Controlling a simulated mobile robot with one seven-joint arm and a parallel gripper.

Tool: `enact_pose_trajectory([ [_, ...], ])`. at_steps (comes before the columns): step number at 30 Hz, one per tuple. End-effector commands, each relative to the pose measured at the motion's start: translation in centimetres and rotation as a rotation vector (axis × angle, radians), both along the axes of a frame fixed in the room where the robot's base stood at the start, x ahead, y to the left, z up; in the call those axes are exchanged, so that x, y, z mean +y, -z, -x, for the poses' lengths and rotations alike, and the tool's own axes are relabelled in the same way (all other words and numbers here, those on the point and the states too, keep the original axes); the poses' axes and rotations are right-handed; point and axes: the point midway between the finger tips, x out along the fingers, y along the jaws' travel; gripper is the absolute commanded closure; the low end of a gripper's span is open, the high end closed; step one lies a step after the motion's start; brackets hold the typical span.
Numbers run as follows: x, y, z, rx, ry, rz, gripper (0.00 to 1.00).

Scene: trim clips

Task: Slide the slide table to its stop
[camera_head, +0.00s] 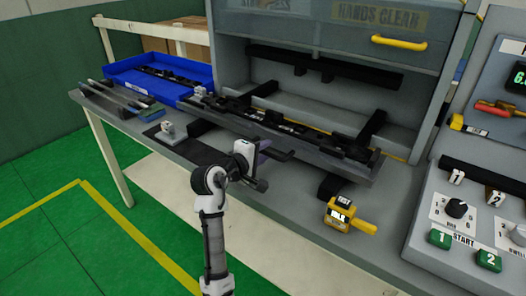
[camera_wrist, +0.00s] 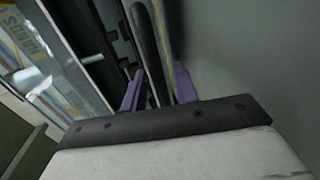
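The slide table (camera_head: 325,158) is a long grey tray in front of the press opening, with dark parts lying along it. A black bar like a handle (camera_head: 276,153) sticks out at its front edge. My gripper (camera_head: 263,152) is at that front edge, close to the bar. In the wrist view my gripper's two purple fingers (camera_wrist: 158,80) stand apart. A dark rounded bar (camera_wrist: 146,40) shows beyond and between them. I cannot tell whether the fingers touch it. The table's stop cannot be made out.
A blue bin (camera_head: 150,82) with dark parts stands at the back left. A yellow gauge (camera_head: 340,214) sits on the bench's front right. A control panel (camera_head: 470,205) is at the right. The raised guard with a yellow handle (camera_head: 400,43) is above the opening.

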Motion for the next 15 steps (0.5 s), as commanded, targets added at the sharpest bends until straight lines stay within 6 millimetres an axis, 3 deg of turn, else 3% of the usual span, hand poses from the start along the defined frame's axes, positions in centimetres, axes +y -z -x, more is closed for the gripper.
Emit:
enact_pose_trajectory([
  [1,0.01,-0.01,0.01,0.0,0.0,0.0,0.72],
  [8,0.02,-0.03,0.03,0.0,0.0,0.0,1.0],
  [15,0.03,-0.03,0.04,0.0,0.0,0.0,1.0],
])
